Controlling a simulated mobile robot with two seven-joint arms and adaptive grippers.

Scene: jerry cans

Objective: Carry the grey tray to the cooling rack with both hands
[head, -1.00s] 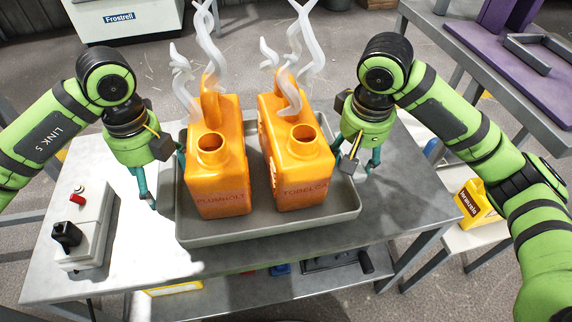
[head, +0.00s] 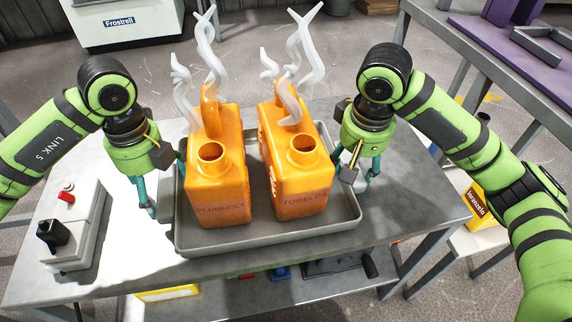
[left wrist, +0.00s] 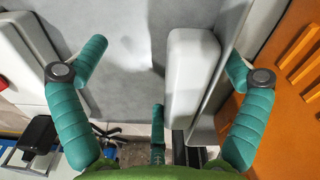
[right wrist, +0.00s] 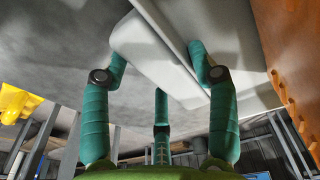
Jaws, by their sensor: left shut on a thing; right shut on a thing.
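The grey tray (head: 270,241) is at the small metal table and carries two steaming orange jerry cans, the left can (head: 218,180) and the right can (head: 300,175), both upright. My left gripper (head: 165,188) is at the tray's left rim, shut on it; in the left wrist view the rim (left wrist: 192,80) runs between the fingers. My right gripper (head: 358,178) is shut on the right rim, which shows between the fingers in the right wrist view (right wrist: 150,52). I cannot tell whether the tray touches the tabletop. No cooling rack is clearly recognisable.
A switch box (head: 72,228) stands on the table (head: 420,198) left of the tray. A second table at the right back bears a purple mat (head: 490,45) and a grey frame (head: 545,50). A yellow container (head: 478,205) stands lower right. A white cabinet (head: 125,20) stands behind.

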